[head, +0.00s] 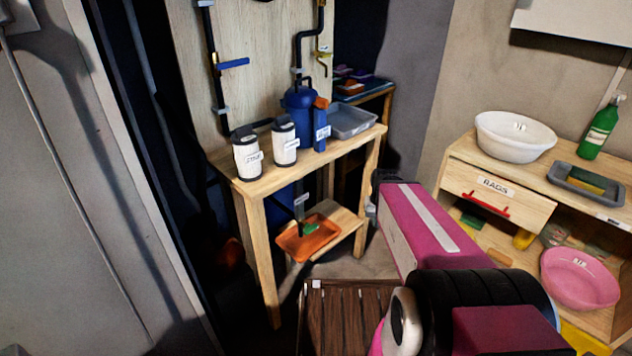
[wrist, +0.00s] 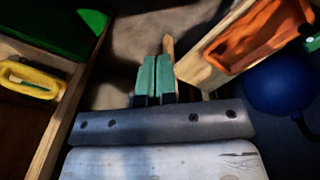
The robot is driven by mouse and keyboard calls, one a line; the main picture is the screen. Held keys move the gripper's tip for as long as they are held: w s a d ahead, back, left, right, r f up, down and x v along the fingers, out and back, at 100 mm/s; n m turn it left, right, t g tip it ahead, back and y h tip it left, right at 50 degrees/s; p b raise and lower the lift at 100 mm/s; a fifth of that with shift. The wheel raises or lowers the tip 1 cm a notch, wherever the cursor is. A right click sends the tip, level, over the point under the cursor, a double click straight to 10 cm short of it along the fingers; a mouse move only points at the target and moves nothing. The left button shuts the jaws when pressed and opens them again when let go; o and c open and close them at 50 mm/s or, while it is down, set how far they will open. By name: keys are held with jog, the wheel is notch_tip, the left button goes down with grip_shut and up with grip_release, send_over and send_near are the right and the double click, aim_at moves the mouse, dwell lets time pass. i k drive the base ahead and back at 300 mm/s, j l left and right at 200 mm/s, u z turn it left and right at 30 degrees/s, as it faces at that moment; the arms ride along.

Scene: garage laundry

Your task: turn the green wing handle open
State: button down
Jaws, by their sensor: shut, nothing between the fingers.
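The green wing handle (head: 311,228) looks small in the head view, low under the wooden table, at the bottom of a dark pipe and just over an orange tray (head: 290,246). A green bit (wrist: 313,42) at the right edge of the wrist view, beside the orange tray (wrist: 262,35), may be the same handle; it is cut off. My gripper (wrist: 155,78) shows its two teal fingers side by side, shut and empty. It is apart from the handle, to the left of the tray in the wrist view. In the head view my arm hides the fingers.
The wooden table (head: 257,187) bears two white canisters (head: 247,157), a blue tank (head: 300,108) and a grey tray (head: 350,121). Its front right leg (head: 369,183) stands near my arm. A blue lever (head: 234,63) is on the wall pipe. A slatted crate (head: 345,318) stands in front.

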aim_at(309, 228)
jog(key=k+l+z, duration=0.15)
jog(key=k+l, duration=0.65)
jog(key=l, duration=0.1)
